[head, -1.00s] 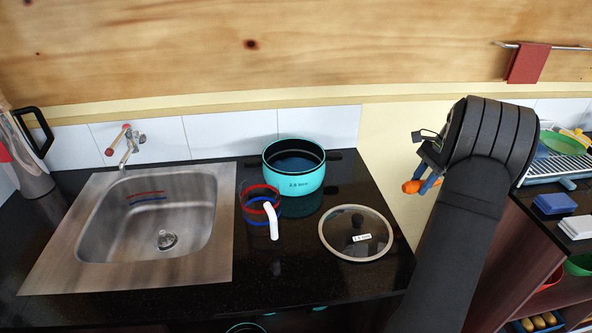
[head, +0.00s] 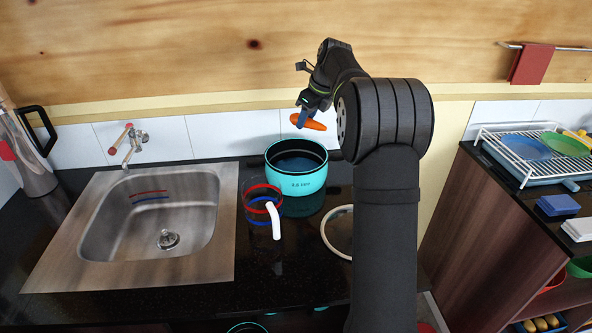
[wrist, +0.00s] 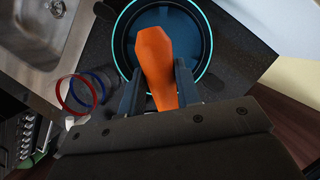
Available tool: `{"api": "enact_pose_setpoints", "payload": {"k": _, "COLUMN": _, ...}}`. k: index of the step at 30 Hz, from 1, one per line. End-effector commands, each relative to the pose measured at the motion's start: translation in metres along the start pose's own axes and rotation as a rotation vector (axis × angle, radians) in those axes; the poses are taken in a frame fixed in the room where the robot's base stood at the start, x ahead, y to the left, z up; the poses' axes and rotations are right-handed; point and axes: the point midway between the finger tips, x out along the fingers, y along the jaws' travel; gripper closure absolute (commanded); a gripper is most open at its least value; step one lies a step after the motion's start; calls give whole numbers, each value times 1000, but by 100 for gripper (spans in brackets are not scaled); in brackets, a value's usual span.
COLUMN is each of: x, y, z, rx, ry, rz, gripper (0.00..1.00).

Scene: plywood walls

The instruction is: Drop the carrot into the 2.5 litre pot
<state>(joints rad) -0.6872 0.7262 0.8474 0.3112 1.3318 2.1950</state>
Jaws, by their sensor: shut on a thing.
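The turquoise 2.5 litre pot (head: 296,183) stands uncovered on the black counter, right of the sink, and looks empty. My gripper (head: 307,112) is shut on the orange carrot (head: 312,124) and holds it above the pot, near its back right rim in the head view. In the wrist view the carrot (wrist: 155,60) sits between the two fingers (wrist: 158,92), with the dark inside of the pot (wrist: 195,22) beyond it. The fingers hide part of the carrot, and the carrot hides part of the pot.
The glass lid (head: 337,230) lies on the counter right of the pot, partly hidden by my arm. A clear mug with red and blue bands and a white handle (head: 272,218) stands in front of the pot. The sink (head: 150,225) is at left, a dish rack (head: 535,150) at right.

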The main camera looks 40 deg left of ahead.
Motion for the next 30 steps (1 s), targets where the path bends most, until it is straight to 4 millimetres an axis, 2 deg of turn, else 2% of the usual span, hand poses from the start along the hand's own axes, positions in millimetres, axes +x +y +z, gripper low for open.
{"api": "enact_pose_setpoints", "payload": {"k": 5, "x": 4, "y": 6, "z": 9, "rx": 25, "ry": -5, "rz": -9, "gripper": 92}}
{"api": "enact_pose_setpoints", "payload": {"k": 19, "x": 48, "y": 6, "z": -10, "rx": 25, "ry": -5, "rz": -9, "gripper": 92}}
{"api": "enact_pose_setpoints", "payload": {"k": 30, "x": 55, "y": 6, "z": -13, "rx": 24, "ry": -5, "rz": -10, "gripper": 92}}
